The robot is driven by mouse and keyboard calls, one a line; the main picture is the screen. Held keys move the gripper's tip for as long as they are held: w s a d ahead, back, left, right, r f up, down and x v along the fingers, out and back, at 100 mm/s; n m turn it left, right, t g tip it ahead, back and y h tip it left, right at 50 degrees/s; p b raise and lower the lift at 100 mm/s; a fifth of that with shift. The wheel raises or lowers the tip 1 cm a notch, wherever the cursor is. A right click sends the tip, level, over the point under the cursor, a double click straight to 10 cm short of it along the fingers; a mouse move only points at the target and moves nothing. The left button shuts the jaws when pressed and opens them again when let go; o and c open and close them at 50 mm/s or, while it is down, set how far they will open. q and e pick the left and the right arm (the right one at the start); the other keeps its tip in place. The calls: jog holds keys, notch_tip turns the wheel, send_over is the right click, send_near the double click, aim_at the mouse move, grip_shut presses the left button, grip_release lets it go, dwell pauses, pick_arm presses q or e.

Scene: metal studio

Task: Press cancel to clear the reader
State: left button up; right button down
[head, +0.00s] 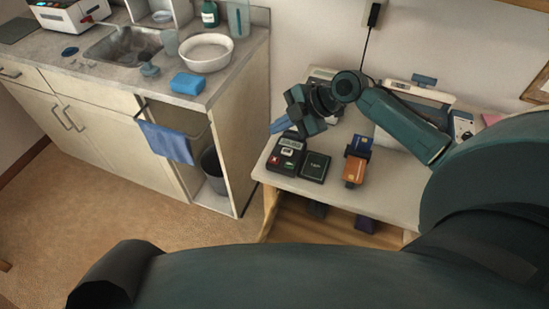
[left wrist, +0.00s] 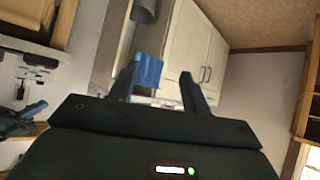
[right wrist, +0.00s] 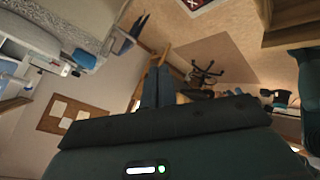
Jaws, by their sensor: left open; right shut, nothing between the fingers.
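The card reader (head: 286,152) is a small dark terminal with a lit display at the front left of the white table. Its red key with a white cross (head: 275,160) is at the lower left of its face, with a green key to its right. My right gripper (head: 278,127) is shut and empty, its blue fingers at the reader's far side; its height above the reader is hard to judge. Its closed fingers also show in the right wrist view (right wrist: 157,86). My left gripper (left wrist: 158,88) is open and empty in its wrist view; the head view does not show it.
A black tap pad (head: 314,166) is right of the reader. A stand with an orange card (head: 355,170) and a blue card (head: 359,145) is further right. The sink counter (head: 120,72) is at left, with floor between it and the table.

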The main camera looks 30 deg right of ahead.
jog(key=b, duration=0.6)
send_over(279, 159)
notch_tip(279, 159, down, 8)
jog(key=shift+r, duration=0.25)
jog(key=shift+f, duration=0.5)
pick_arm(q)
jog(key=shift+w+d+f+m+t+h+b, duration=0.15)
jog(key=shift+w+d+f+m+t+h, duration=0.15)
jog(key=shift+d, duration=0.35)
jog(key=shift+w+d+f+m+t+h+b, duration=0.1)
jog(key=shift+d+f+t+h+b, duration=0.1)
jog(key=shift+d+f+h, duration=0.3)
pick_arm(e)
jog(key=shift+f, duration=0.15)
pick_arm(q)
jog(key=shift+d+r, duration=0.1)
jog(key=shift+r, duration=0.15)
jog(key=shift+f, duration=0.2)
pick_arm(e)
jog(key=shift+f, duration=0.1)
